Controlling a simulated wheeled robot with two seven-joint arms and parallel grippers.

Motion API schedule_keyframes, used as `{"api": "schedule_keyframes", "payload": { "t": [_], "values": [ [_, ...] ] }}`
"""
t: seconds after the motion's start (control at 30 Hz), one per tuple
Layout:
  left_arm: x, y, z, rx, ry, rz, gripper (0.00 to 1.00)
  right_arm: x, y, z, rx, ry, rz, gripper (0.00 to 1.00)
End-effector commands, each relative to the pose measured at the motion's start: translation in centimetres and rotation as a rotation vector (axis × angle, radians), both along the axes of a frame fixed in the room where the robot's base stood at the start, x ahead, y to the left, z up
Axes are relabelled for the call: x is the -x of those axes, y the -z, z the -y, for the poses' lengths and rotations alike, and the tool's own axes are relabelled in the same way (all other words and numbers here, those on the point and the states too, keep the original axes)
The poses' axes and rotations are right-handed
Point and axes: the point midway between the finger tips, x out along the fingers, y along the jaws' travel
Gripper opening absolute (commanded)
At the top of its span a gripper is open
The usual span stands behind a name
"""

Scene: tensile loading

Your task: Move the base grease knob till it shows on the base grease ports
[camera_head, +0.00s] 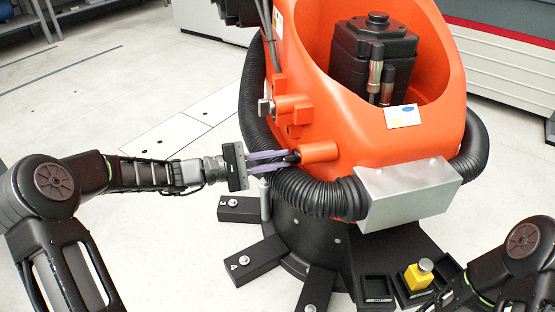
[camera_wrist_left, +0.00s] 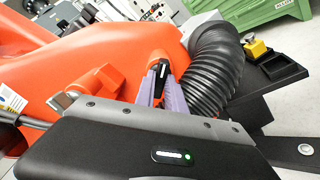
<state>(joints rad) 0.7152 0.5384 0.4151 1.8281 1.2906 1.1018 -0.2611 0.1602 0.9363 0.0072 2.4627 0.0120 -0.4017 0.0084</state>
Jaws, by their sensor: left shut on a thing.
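I cannot tell whether the piece is seated in the boss. My right arm enters at lower right; its gripper is out of view.
The orange robot (camera_head: 360,139) stands on a black base with numbered feet (camera_head: 240,208). An empty tray (camera_head: 376,289) adjoins the yellow block. Open floor lies left.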

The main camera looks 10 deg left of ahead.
Motion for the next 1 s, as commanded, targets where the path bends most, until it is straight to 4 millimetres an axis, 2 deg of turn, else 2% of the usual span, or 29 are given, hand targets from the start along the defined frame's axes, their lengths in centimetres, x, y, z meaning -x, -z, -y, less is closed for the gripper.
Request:
{"api": "schedule_keyframes", "payload": {
  "t": [0.1, 0.27, 0.57, 0.6, 0.67, 1.0],
  "values": [
    [0.0, 0.5, 0.0, -0.062, 0.001, 0.113, 0.00, -0.2, 1.3, 0.1, -0.002, 0.001, 0.001, 0.36],
    [0.0, 0.4, 0.0, -0.142, 0.000, 0.263, 0.00, -0.4, 2.4, 0.1, -0.004, 0.004, 0.003, 0.36],
    [0.0, 0.1, 0.0, -0.154, 0.001, 0.284, 0.00, -0.4, 2.1, 0.1, -0.005, 0.003, 0.003, 0.36],
    [0.0, 0.1, 0.0, -0.154, 0.001, 0.284, 0.18, -0.4, 2.1, 0.1, -0.005, 0.003, 0.002, 0.36],
    [0.0, 0.1, 0.0, -0.154, 0.001, 0.283, 0.23, -0.4, 2.1, 0.1, -0.005, 0.003, 0.002, 0.36],
    [0.1, 0.0, -0.3, -0.153, -0.001, 0.283, 0.24, -0.4, 2.0, 0.1, -0.004, 0.003, 0.002, 0.36]
  ]
}}
